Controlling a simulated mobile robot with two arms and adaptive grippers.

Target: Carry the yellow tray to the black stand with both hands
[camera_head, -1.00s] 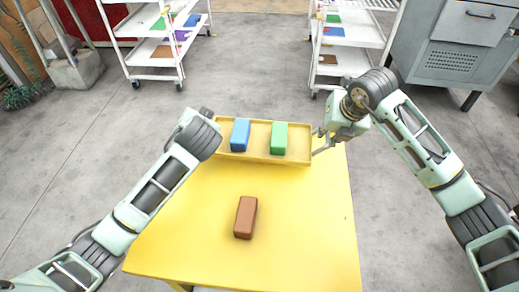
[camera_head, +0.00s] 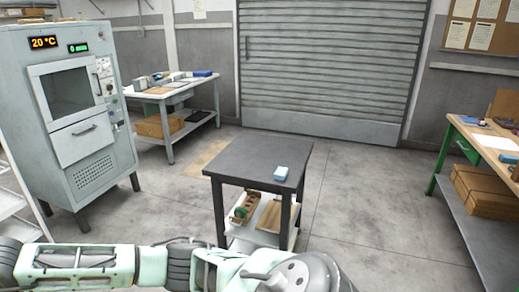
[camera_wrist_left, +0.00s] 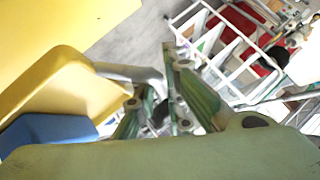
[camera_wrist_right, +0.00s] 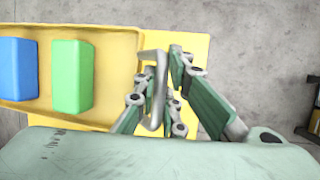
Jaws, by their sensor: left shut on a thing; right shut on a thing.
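The yellow tray shows in the right wrist view (camera_wrist_right: 110,40) with a blue block (camera_wrist_right: 18,68) and a green block (camera_wrist_right: 72,76) in it. Its rim and the blue block also show in the left wrist view (camera_wrist_left: 60,82). My left gripper (camera_wrist_left: 170,75) is shut on the grey handle at one tray end, and my right gripper (camera_wrist_right: 160,70) is shut on the handle at the other end. The black stand (camera_head: 245,158) stands mid-floor in the head view, with a small light-blue block (camera_head: 281,173) on its top. The tray is outside the head view.
The yellow table (camera_wrist_right: 197,50) shows below the tray; I cannot tell whether they touch. A grey cabinet (camera_head: 75,110) stands left of the stand, a white workbench (camera_head: 170,90) behind it, a green-legged bench (camera_head: 480,150) to the right. Floor around the stand is clear.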

